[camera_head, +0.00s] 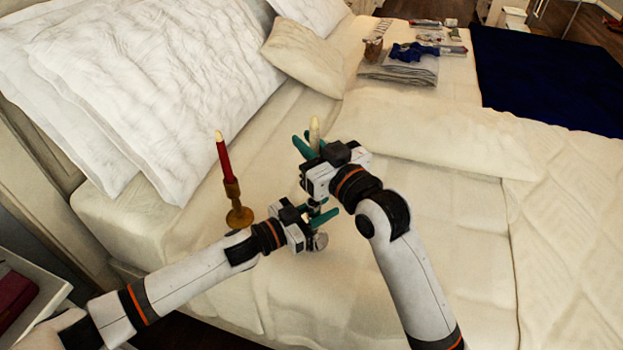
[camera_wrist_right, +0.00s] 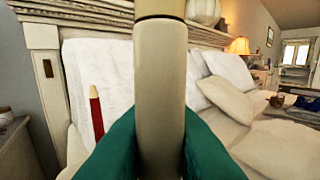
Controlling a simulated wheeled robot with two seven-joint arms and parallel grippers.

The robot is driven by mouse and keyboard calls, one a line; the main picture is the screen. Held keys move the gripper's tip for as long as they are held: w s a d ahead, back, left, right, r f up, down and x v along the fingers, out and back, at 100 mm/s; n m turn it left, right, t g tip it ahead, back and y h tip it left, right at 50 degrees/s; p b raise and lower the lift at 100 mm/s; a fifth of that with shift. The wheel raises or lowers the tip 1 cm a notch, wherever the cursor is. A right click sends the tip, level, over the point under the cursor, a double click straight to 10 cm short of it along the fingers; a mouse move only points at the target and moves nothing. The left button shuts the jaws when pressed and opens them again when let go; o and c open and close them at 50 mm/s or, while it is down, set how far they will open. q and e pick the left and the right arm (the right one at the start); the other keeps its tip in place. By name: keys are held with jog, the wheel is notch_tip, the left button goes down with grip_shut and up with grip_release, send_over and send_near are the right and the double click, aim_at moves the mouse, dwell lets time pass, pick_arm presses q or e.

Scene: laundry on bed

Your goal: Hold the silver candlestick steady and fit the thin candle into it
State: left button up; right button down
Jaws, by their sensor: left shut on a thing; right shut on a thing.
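A thin cream candle (camera_head: 315,130) stands upright in the head view, its lower part partly hidden by my right gripper (camera_head: 308,148). My right gripper is shut on it; the candle also shows large between the green fingers in the right wrist view (camera_wrist_right: 160,100). The silver candlestick (camera_head: 319,241) is directly below, its round base showing. My left gripper (camera_head: 322,216) is shut on the candlestick's stem. The candle is in line above the candlestick. The joint between them is mostly hidden by my grippers, so I cannot tell whether the candle sits in the socket.
A brass candlestick (camera_head: 239,217) with a red candle (camera_head: 224,160) stands left of my grippers on the bed (camera_head: 400,280). White pillows (camera_head: 150,90) and a small cushion (camera_head: 303,58) lie behind. Folded clothes (camera_head: 400,70) lie at the back.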

notch_tip(320, 180, down, 7)
dwell(0.4)
jog(key=shift+f, duration=0.15)
jog(key=c, duration=1.4)
grip_release()
jog(key=shift+o, duration=0.2)
jog(key=v, duration=1.2)
